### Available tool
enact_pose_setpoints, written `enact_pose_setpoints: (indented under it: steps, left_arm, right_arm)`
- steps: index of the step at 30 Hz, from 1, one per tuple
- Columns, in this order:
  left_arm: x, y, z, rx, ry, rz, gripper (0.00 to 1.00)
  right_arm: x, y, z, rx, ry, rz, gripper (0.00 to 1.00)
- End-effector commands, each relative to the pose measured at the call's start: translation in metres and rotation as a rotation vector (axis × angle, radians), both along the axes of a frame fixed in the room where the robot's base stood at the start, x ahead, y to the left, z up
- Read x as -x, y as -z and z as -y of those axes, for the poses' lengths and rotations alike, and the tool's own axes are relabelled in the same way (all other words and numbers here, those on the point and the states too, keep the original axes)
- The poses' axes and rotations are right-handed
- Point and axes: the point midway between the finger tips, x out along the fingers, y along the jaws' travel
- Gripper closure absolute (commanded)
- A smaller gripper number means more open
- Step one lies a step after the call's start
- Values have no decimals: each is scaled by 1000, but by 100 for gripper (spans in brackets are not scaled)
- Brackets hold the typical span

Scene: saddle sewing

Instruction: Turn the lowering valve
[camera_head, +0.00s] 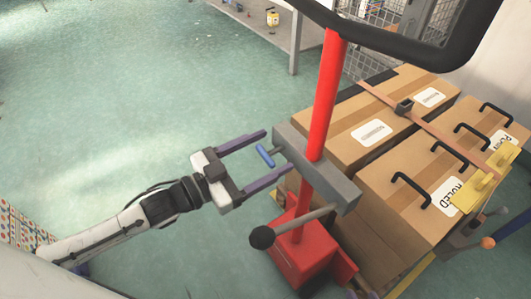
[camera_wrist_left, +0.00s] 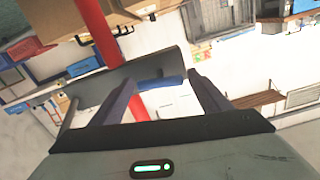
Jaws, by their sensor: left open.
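The lowering valve appears as a small blue handle (camera_head: 265,155) on a short stem at the left side of a grey block (camera_head: 333,178) on the red post (camera_head: 326,95). My left gripper (camera_head: 278,150) is open, with one finger on each side of the blue handle. In the left wrist view the blue handle (camera_wrist_left: 160,83) shows between the spread fingers (camera_wrist_left: 160,88), with a visible gap to each. Contact with the fingers cannot be made out. My right gripper is not in view.
A lever with a black ball (camera_head: 262,237) sticks out below my left gripper, above a red base (camera_head: 300,252). Strapped cardboard boxes (camera_head: 365,120) with black handles stand right of the post. A black bar (camera_head: 425,45) crosses the top. The green floor (camera_head: 130,100) at left is clear.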

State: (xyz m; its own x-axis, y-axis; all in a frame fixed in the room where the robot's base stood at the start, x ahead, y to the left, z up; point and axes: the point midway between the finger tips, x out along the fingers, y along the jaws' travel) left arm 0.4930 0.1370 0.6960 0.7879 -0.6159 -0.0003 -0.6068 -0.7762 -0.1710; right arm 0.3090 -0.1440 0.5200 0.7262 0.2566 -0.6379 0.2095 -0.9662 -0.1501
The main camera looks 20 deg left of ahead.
Motion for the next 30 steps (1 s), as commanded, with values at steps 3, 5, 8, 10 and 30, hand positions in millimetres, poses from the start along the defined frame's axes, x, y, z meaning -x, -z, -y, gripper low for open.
enact_pose_setpoints:
  steps: [3,5,8,10,30]
  left_arm:
    - [0,0,0,0,0,0,35]
    - [0,0,0,0,0,0,45]
    - [0,0,0,0,0,0,62]
    - [0,0,0,0,0,0,71]
    - [1,-2,1,-222,-1,171,71]
  right_arm:
    - [1,1,0,0,0,-2,69]
    - [1,1,0,1,0,-3,69]
    - [1,2,0,2,0,-5,69]
    - [1,2,0,2,0,-5,69]
    - [6,-5,2,25,-12,-27,69]
